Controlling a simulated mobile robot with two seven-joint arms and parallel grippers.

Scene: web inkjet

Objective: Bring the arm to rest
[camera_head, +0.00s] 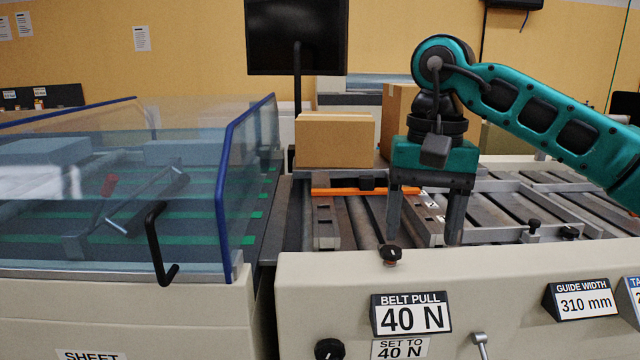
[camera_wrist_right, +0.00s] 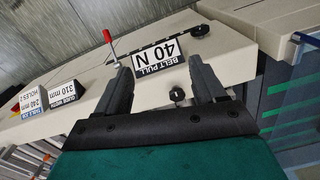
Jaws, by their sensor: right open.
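My right arm comes in from the right in the head view, teal with black joints. Its gripper (camera_head: 424,218) points down above the front edge of the roller bed, near a small black knob (camera_head: 390,255). The two fingers are apart with nothing between them. The right wrist view also shows the open gripper (camera_wrist_right: 165,75), with the BELT PULL 40 N sign (camera_wrist_right: 160,56) beyond and between the fingers. Whether the fingers touch anything below cannot be told. My left gripper is not in view.
Cardboard boxes (camera_head: 335,140) stand behind the roller bed. A clear guard with a blue edge (camera_head: 226,190) and black handle (camera_head: 156,245) stands at left. A black monitor (camera_head: 296,38) hangs above. The front panel carries a GUIDE WIDTH sign (camera_head: 583,300), a lower knob (camera_head: 329,349) and a lever (camera_head: 480,340).

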